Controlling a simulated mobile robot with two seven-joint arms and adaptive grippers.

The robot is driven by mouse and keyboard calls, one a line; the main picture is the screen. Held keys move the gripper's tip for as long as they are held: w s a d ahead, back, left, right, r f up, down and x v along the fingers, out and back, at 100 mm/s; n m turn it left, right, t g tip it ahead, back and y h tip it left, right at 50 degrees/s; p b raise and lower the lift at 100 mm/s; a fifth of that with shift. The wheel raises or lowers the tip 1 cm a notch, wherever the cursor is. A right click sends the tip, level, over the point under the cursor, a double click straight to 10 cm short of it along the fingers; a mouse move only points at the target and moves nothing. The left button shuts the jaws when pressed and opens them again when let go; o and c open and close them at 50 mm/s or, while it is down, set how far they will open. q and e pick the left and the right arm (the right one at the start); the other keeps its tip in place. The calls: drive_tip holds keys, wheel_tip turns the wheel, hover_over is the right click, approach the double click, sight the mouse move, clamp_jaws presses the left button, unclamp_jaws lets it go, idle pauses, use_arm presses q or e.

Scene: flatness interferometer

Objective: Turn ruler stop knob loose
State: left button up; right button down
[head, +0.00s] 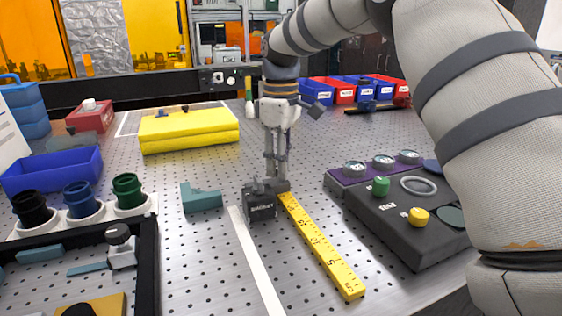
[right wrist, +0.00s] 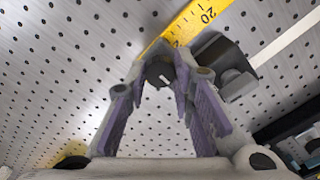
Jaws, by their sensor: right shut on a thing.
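The yellow ruler (head: 322,246) lies on the perforated metal table, its far end beside the black ruler stop block (head: 260,206). My right gripper (head: 276,181) points down at the stop from behind and above. In the right wrist view, the dark round stop knob (right wrist: 160,72) with a pale mark sits between the fingertips, and the fingers are shut on it. The ruler (right wrist: 186,28) and the black block (right wrist: 228,66) show just beyond the knob. In the head view the fingers mostly hide the knob. My left gripper is not in view.
A white strip (head: 256,262) runs along the ruler's left. A teal angled block (head: 201,197) lies left of the stop. A dark control box (head: 400,220) with green and yellow buttons stands at the right. A yellow case (head: 190,130) lies behind left.

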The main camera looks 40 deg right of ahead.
drive_tip(key=c, duration=1.4)
unclamp_jaws()
drive_tip(key=shift+o, duration=0.2)
drive_tip(key=shift+r, duration=0.1)
wheel_tip(320, 180, up, 12)
